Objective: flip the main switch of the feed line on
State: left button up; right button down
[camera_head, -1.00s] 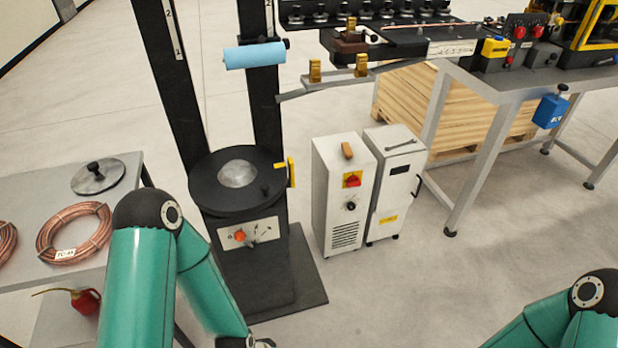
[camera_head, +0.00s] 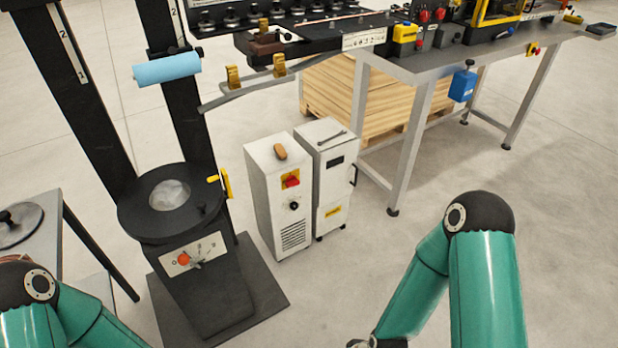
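A red rotary switch on a yellow plate (camera_head: 291,180) is on the front of a white cabinet (camera_head: 264,158) on the floor near the middle. A black round knob is below it. A second red and yellow switch (camera_head: 535,50) is on the front edge of the workbench at the upper right. An orange-red knob (camera_head: 183,259) is on the panel of the black pedestal at the left. I cannot tell from labels which switch belongs to the feed line. My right arm bends down at the lower right, clear of the cabinet. Neither gripper's fingers show.
A second white cabinet (camera_head: 328,165) stands close on the right of the first. The pedestal's base plate (camera_head: 262,285) lies to the left. The workbench (camera_head: 440,62) and a wooden pallet stack (camera_head: 335,95) are behind. The floor in front of the cabinets is clear.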

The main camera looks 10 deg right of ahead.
aim_at(292, 180)
jog(key=u, duration=0.4)
jog(key=i, duration=1)
jog(key=z, duration=0.4)
